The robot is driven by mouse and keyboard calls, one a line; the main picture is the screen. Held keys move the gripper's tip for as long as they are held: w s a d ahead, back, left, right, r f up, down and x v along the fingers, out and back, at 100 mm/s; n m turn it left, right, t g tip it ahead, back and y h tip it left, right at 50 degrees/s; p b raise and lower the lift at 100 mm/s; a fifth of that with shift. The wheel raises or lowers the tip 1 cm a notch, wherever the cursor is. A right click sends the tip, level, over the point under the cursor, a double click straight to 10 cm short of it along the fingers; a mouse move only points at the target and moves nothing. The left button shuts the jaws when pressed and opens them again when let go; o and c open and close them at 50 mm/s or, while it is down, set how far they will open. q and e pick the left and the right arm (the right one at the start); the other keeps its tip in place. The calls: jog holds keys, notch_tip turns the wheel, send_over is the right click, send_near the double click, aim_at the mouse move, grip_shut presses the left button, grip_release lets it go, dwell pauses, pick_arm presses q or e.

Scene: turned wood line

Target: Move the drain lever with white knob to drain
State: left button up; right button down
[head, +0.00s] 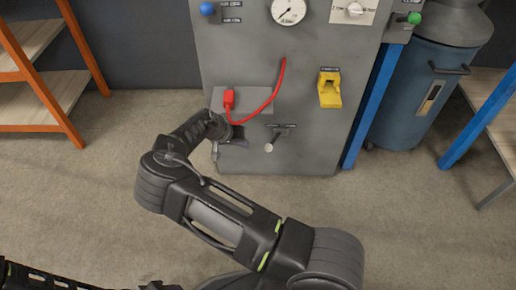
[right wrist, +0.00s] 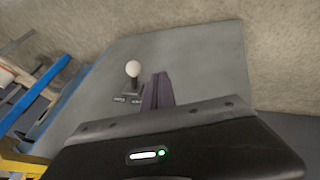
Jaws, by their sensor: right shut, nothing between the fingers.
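The drain lever is a short dark lever with a round white knob (head: 268,148), low on the grey machine panel below a small dark label. The white knob also shows in the right wrist view (right wrist: 133,68), just left of my fingers. My right gripper (head: 242,142) is in front of the panel, left of the knob in the head view. In the right wrist view its dark fingers (right wrist: 158,91) are together and empty, apart from the knob in the picture. The lever's base shows only small, and its label is too small to read. My left gripper is not visible.
A yellow device (head: 330,89) sits to the upper right. A blue post (head: 371,108) and a blue drum (head: 415,90) stand right. Floor in front is clear.

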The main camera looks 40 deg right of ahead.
aim_at(266, 150)
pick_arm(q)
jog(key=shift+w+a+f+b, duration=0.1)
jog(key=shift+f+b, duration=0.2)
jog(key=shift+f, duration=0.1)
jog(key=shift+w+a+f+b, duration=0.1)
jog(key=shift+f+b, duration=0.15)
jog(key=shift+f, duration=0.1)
pick_arm(e)
jog(key=s+d+f, duration=0.2)
jog(key=d+f, duration=0.1)
jog(key=d, duration=0.2)
jog(key=shift+f, duration=0.3)
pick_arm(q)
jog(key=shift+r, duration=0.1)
pick_arm(e)
jog(key=shift+d, duration=0.1)
